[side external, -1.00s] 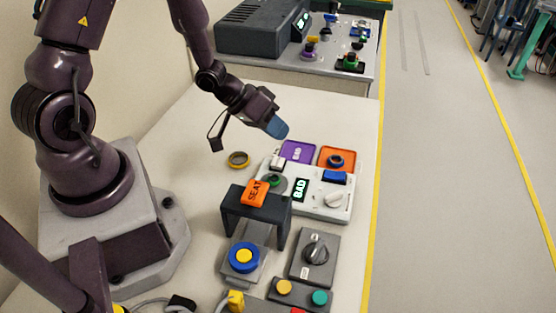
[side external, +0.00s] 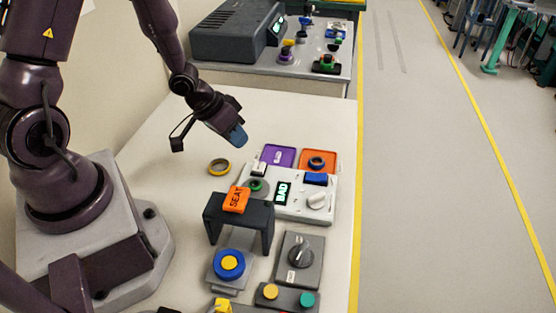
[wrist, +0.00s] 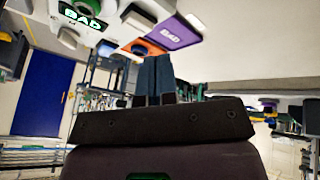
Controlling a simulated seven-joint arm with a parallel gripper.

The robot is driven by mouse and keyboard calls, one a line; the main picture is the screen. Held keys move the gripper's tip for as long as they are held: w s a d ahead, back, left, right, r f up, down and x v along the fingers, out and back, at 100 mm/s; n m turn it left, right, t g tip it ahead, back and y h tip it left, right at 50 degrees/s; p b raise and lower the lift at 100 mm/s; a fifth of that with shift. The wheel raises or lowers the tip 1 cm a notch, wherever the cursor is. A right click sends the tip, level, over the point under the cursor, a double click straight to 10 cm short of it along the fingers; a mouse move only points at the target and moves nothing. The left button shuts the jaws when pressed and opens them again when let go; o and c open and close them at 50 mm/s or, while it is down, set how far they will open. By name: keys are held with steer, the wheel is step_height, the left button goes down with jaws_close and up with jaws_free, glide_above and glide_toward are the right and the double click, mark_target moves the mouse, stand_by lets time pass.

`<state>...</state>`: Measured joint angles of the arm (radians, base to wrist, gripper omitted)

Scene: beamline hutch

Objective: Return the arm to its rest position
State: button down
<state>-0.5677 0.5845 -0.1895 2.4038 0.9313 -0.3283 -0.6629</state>
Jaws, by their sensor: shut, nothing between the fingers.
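My gripper (side external: 238,136) hangs in the air above the far part of the pale bench (side external: 190,135), left of the purple tray (side external: 278,156). Its blue-grey fingers are together with nothing between them. In the wrist view the closed fingers (wrist: 154,78) stand in the middle, with the purple tray (wrist: 174,34) beyond them at the top. My arm reaches out from its base at the left and bends down toward the bench.
A dark stand (side external: 239,210) bears an orange SEAT block (side external: 236,199). Control boxes stand nearer the front.

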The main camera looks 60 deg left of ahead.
steer(key=s+a+r+g+y, duration=0.3)
steer(key=s+a+r+y, duration=0.15)
steer(key=r, duration=0.45)
steer(key=s+d+r+t+h, duration=0.1)
steer(key=s+d+r, duration=0.3)
steer(key=r, duration=0.4)
steer(key=s+d+r+m+t+h, duration=0.1)
steer(key=s+d+r+t, duration=0.1)
steer(key=s+d+r, duration=0.2)
steer(key=d+r, duration=0.3)
steer(key=r, duration=0.2)
steer(key=shift+r+m, duration=0.25)
steer(key=shift+m, duration=0.05)
steer(key=shift+d, duration=0.1)
stand_by(2.2)
